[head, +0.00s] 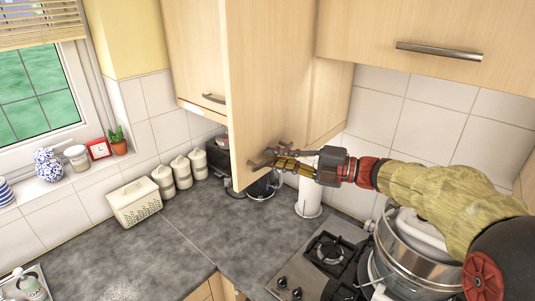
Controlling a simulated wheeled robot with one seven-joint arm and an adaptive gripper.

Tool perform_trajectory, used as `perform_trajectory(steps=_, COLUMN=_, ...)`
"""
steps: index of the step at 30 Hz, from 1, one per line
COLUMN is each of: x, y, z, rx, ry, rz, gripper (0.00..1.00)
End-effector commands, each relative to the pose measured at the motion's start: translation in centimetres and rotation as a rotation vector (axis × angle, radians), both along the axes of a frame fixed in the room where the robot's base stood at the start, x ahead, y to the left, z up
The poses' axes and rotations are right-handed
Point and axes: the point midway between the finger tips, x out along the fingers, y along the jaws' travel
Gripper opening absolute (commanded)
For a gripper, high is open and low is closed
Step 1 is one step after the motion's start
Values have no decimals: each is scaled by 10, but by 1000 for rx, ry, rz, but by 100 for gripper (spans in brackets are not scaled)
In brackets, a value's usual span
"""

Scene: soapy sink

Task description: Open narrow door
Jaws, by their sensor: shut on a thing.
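The narrow door (268,75) is a tall, pale wood wall-cabinet door in the middle of the head view. It stands out at an angle from the cabinets, and its lower end hangs above the worktop. My gripper (270,160) reaches in from the right to the door's bottom part. Its fingers are closed there around what looks like the narrow door's handle, which they mostly hide. The exact contact is too small to tell.
A neighbouring cabinet (195,50) is on the left, and a wide one (440,35) with a bar handle is at upper right. Below are a paper roll (309,197), a hob (325,260) and a large pot (415,255). The grey worktop (200,225) is mostly clear.

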Motion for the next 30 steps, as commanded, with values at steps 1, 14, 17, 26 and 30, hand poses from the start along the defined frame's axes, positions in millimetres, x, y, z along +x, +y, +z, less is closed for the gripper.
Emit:
perform_trajectory(steps=1, x=0, y=-3, z=-1, rx=0, ry=2, rz=8, gripper=0)
perform_trajectory(steps=14, x=-2, y=-6, z=0, rx=0, ry=0, rz=33, gripper=0)
perform_trajectory(steps=17, x=-2, y=-6, z=0, rx=0, ry=0, rz=33, gripper=0)
perform_trajectory(steps=26, x=-2, y=-6, z=0, rx=0, ry=-1, rz=32, gripper=20)
perform_trajectory(steps=30, x=-2, y=-6, z=0, rx=0, ry=-1, rz=32, gripper=20)
